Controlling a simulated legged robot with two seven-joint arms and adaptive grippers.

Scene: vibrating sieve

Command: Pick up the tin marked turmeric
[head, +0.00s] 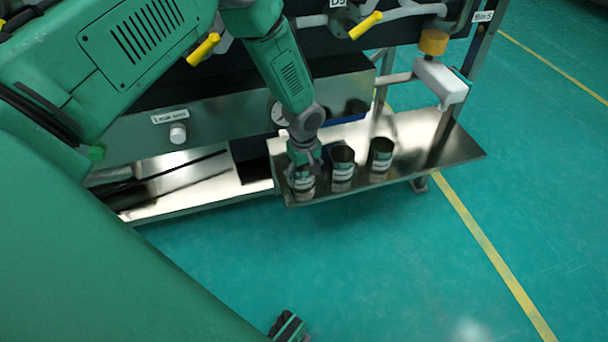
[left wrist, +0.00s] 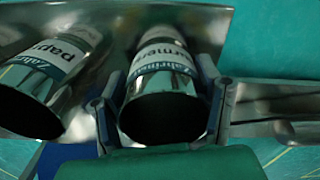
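Three dark metal tins with white labels stand in a row on the steel shelf (head: 440,150) in the head view. The turmeric tin (head: 304,188) is the leftmost, at the shelf's corner. In the left wrist view its label shows part of the word, and the turmeric tin (left wrist: 165,112) turns its dark round end to the camera. My left gripper (head: 303,163) is down at this tin. In the left wrist view the fingers of my left gripper (left wrist: 160,85) lie close along both its sides; whether they press on it cannot be told.
The middle tin (head: 343,168) stands close beside the turmeric tin; a label starting "pap" shows on the neighbouring tin (left wrist: 45,75). The third tin (head: 381,160) is farther right. The machine's panel (head: 200,125) with knob and gauge rises behind. The shelf's right end is bare.

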